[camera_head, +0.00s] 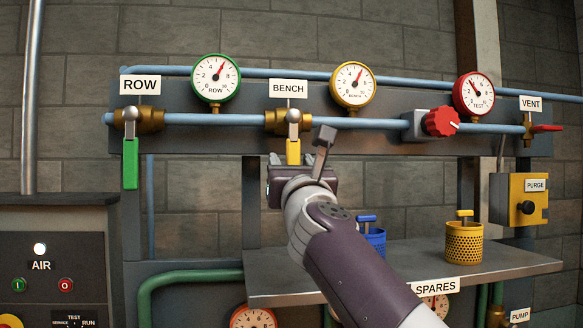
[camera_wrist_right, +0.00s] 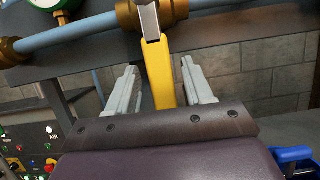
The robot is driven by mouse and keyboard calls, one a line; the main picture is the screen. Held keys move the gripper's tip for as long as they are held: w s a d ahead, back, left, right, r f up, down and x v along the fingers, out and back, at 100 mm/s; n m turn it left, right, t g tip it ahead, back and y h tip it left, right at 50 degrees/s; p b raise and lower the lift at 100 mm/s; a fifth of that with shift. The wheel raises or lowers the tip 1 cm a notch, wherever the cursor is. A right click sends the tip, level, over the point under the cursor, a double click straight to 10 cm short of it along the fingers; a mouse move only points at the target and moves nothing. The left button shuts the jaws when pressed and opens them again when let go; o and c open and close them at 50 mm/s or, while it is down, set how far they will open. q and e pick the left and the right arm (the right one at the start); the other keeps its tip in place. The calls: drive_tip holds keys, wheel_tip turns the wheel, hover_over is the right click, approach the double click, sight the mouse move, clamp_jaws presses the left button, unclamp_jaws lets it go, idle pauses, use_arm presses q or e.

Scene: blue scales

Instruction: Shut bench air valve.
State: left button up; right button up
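The bench air valve (camera_head: 275,121) is a brass body on the blue pipe under the BENCH sign (camera_head: 289,88). Its yellow lever (camera_head: 293,152) hangs down, across the pipe, from a silver pivot. The lever also shows in the right wrist view (camera_wrist_right: 157,72). My right gripper (camera_head: 301,150) is just below the valve. Its two fingers are apart, one on each side of the lever, with gaps on both sides in the right wrist view. The lever's lower end is hidden behind the gripper in the head view. My left gripper is not in view.
The ROW valve's green lever (camera_head: 131,164) hangs down to the left. A red knob (camera_head: 441,122) and red VENT handle (camera_head: 546,128) are to the right. Gauges stand above the pipe. A grey shelf (camera_head: 520,268) with blue (camera_head: 375,240) and yellow (camera_head: 464,243) baskets lies below right.

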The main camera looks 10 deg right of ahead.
drive_tip(key=b+v, duration=0.6)
drive_tip(key=v, duration=0.6)
drive_tip(key=shift+s+f+b, duration=0.2)
drive_tip(key=shift+f+b, duration=0.05)
drive_tip(key=shift+b, duration=0.05)
